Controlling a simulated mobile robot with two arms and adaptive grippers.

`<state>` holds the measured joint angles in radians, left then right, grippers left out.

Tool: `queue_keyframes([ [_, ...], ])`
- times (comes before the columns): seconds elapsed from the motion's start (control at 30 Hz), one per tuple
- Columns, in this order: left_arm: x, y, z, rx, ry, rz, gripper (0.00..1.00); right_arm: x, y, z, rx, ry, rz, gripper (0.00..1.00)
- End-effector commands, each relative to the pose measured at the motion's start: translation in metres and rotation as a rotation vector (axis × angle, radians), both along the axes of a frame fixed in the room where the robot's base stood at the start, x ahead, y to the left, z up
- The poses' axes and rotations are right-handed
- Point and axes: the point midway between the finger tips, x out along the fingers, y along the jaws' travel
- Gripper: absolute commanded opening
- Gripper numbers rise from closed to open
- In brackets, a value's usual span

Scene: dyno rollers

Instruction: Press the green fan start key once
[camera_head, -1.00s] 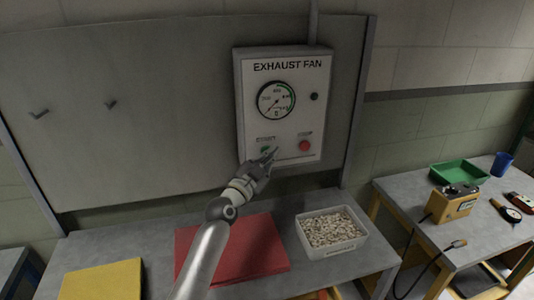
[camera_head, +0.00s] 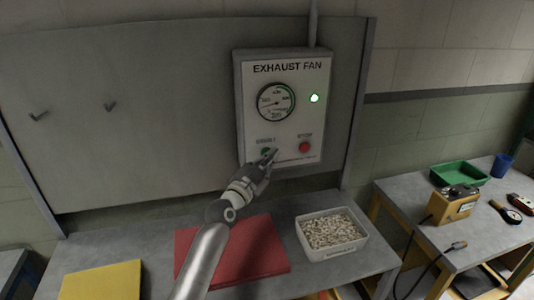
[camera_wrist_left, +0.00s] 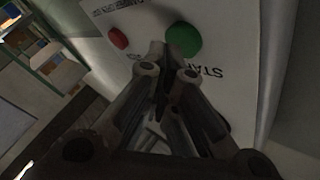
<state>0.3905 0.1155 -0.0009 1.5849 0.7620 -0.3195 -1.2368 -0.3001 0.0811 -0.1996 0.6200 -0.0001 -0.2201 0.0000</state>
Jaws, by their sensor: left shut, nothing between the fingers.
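The exhaust fan box (camera_head: 317,69) hangs on the grey panel, with a dial gauge (camera_head: 276,101), a lit green lamp (camera_head: 314,98) and a red key (camera_head: 305,147). The green start key (camera_head: 264,151) is mostly covered by my left gripper in the head view. The red key also shows in the wrist view (camera_wrist_left: 118,37).
Below the box a table holds a red folder (camera_head: 262,247), a yellow folder (camera_head: 102,281) and a white bin of pale pieces (camera_head: 346,250). A second table at right holds a green tray (camera_head: 460,173) and a yellow device (camera_head: 452,205).

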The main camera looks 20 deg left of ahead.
Motion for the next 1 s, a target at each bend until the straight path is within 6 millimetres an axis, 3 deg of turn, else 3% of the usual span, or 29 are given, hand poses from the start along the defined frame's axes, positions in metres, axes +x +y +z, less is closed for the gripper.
queue_keyframes([
  [0.53,-0.010,-0.008,0.002,-0.001,-0.001,-0.002,0.00,0.000,0.002,0.009,0.002,-0.001,0.000,0.00],
  [1.0,-0.046,-0.032,0.002,-0.002,0.000,-0.002,0.00,0.000,0.002,0.036,0.002,-0.001,0.000,0.00],
])
